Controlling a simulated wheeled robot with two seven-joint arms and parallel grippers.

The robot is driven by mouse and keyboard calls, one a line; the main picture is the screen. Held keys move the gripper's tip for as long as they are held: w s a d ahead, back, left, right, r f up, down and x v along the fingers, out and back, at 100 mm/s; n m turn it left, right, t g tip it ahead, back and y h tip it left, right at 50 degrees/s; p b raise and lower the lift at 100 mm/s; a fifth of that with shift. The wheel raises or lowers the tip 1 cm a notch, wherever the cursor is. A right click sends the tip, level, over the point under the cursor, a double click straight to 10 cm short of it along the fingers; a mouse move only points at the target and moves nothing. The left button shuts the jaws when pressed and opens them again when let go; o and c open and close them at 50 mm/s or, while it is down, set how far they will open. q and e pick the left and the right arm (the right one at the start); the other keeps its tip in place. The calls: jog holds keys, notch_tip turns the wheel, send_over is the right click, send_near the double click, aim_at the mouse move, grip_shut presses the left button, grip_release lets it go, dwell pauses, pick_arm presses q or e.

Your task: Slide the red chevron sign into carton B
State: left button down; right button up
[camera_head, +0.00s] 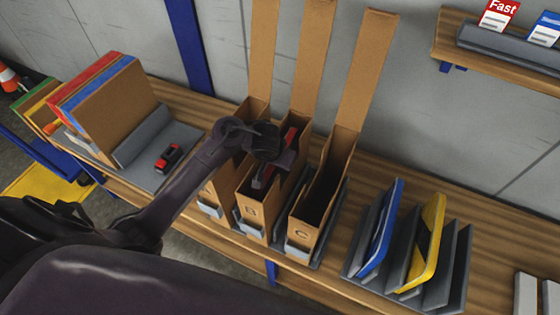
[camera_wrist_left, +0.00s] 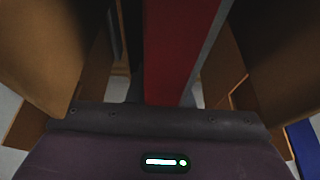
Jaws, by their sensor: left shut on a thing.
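Carton B (camera_head: 256,222) is the middle one of three tall, narrow brown cartons on the wooden bench, with its flap standing up behind. My left gripper (camera_head: 272,160) is at the open top of carton B. It is shut on the red chevron sign (camera_head: 291,138), which also shows as a red slab in the left wrist view (camera_wrist_left: 180,45). The sign stands on edge between the carton walls, at least partly inside carton B. Its lower part and any chevron marking are hidden. My right gripper is not in view.
Carton C (camera_head: 304,235) stands close on the right, empty as far as I see; another carton (camera_head: 219,188) is close on the left. A rack holds a blue sign (camera_head: 380,228) and a yellow sign (camera_head: 430,235). A grey tray (camera_head: 150,172) with a small red-black object (camera_head: 168,157) lies left.

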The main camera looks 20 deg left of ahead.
pick_arm(q)
jog(key=shift+f+b, duration=0.45)
jog(key=shift+f, duration=0.2)
dwell(0.5)
jog(key=c, duration=1.2)
grip_release()
jog(key=p+v, duration=0.3)
jog(key=v, duration=0.4)
jog(key=shift+d+r+p, duration=0.1)
jog(key=shift+r+p, duration=0.05)
jog(key=shift+p, duration=0.25)
jog(key=shift+s+r, duration=0.15)
jog(key=shift+r, duration=0.1)
